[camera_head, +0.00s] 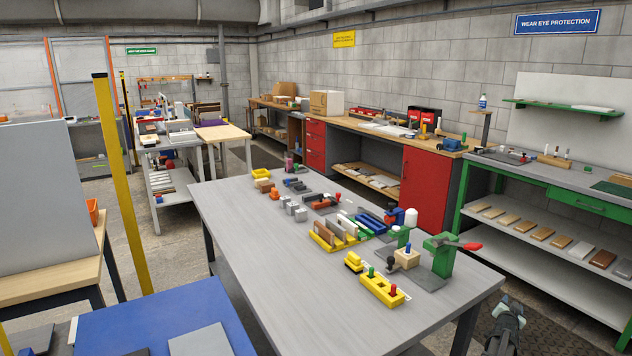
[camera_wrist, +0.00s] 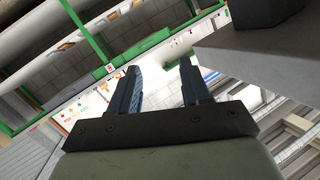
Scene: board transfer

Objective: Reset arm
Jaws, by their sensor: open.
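My gripper (camera_head: 506,322) shows at the bottom right of the head view, beside the right front corner of the grey table and over the dark floor, apart from the table. Part of it is cut off by the picture's bottom edge. In the wrist view my gripper (camera_wrist: 160,70) has its two dark blue fingers spread apart. Nothing is between them. The wrist view looks tilted across green-framed shelving (camera_wrist: 100,50).
The long grey table (camera_head: 250,222) carries several yellow holders, blocks and a green clamp (camera_head: 442,256) near its right end. A green-framed bench (camera_head: 545,180) with shelves stands at right. A blue-topped surface (camera_head: 130,325) lies at bottom left, by a yellow post (camera_head: 122,185).

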